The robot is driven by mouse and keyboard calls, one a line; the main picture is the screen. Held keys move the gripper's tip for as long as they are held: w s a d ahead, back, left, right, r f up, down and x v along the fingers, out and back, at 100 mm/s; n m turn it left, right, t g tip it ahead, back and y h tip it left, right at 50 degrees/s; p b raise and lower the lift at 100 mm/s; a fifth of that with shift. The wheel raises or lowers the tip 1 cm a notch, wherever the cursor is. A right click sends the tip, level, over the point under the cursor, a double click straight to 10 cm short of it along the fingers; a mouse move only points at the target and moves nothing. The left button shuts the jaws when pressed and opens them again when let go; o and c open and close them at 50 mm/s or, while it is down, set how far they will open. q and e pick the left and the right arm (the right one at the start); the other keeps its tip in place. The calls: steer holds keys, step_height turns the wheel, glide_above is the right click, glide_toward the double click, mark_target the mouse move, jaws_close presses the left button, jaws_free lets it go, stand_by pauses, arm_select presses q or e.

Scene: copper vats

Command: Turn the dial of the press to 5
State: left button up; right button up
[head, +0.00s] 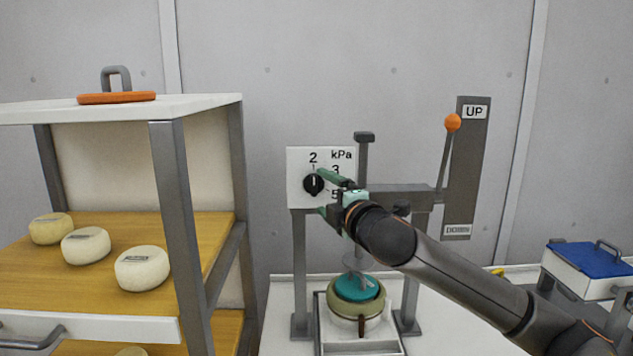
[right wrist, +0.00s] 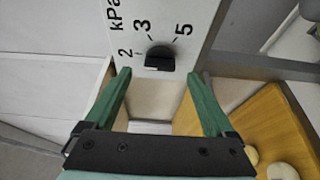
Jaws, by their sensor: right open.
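The press dial (head: 313,184) is a round black knob on a white kPa panel (head: 300,158) of the press. In the right wrist view the dial (right wrist: 160,60) lies just ahead, between the lines of the two fingers, and 2, 3 and 5 all show. My right gripper (head: 323,191) is open and empty, its green fingers (right wrist: 161,75) in front of the dial, apparently not gripping it. My left gripper is not in view.
A press lever with an orange knob (head: 453,122) stands by the UP label. A green mould with a teal lid (head: 358,290) sits under the press. A shelf rack (head: 176,190) with cheeses stands left; a blue-lidded box (head: 588,262) is at the right.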

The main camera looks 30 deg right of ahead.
mark_target(315, 187)
steer(key=shift+w+d+p, duration=0.15)
steer(key=shift+w+p, duration=0.1)
steer(key=shift+w, duration=0.8)
steer(key=shift+w+d+p, duration=0.15)
steer(key=shift+w+p, duration=0.05)
steer(key=shift+w, duration=0.8)
